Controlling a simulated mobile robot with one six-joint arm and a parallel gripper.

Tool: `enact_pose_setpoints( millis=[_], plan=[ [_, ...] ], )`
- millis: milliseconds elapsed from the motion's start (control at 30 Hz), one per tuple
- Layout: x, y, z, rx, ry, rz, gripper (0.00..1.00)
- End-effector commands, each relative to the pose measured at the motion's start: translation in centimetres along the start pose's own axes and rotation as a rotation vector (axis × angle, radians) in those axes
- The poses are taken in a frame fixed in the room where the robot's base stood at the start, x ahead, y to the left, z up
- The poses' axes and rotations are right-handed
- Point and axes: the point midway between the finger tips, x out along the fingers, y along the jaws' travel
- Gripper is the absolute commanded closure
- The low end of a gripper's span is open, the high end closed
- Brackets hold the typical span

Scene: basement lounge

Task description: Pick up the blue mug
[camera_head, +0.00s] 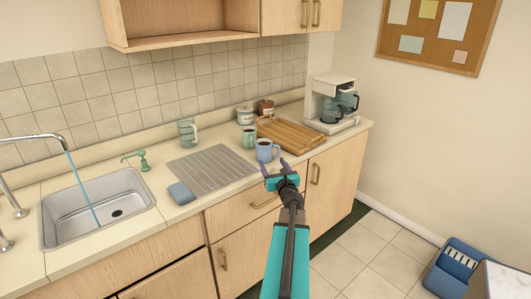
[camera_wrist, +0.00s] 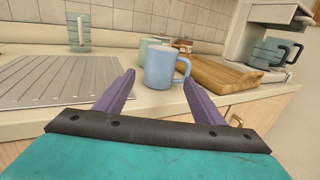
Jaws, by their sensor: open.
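My gripper (camera_head: 272,172) is open and empty, at the counter's front edge and close to the mug. In the wrist view my gripper (camera_wrist: 158,78) shows two purple fingers spread apart, one on each side below the mug. I cannot tell how far the fingertips are from the mug.
A wooden board (camera_head: 292,134) lies right behind the mug. A green mug (camera_head: 249,137) stands close behind it. A ribbed drying mat (camera_head: 212,168) lies left, with a sponge (camera_head: 181,193) by it. A coffee maker (camera_head: 333,105) stands far right. The sink (camera_head: 90,215) is left, tap running.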

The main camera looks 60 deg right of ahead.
Motion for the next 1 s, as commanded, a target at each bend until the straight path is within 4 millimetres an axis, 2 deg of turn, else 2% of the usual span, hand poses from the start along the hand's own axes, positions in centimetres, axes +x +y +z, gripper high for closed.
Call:
enact_pose_setpoints(
  millis=[267, 1000],
  plan=[
    [1.1, -0.4, 0.1, -0.001, 0.000, -0.003, 0.37],
    [7.4, -0.6, 0.1, 0.000, 0.000, -0.005, 0.37]
  ],
)
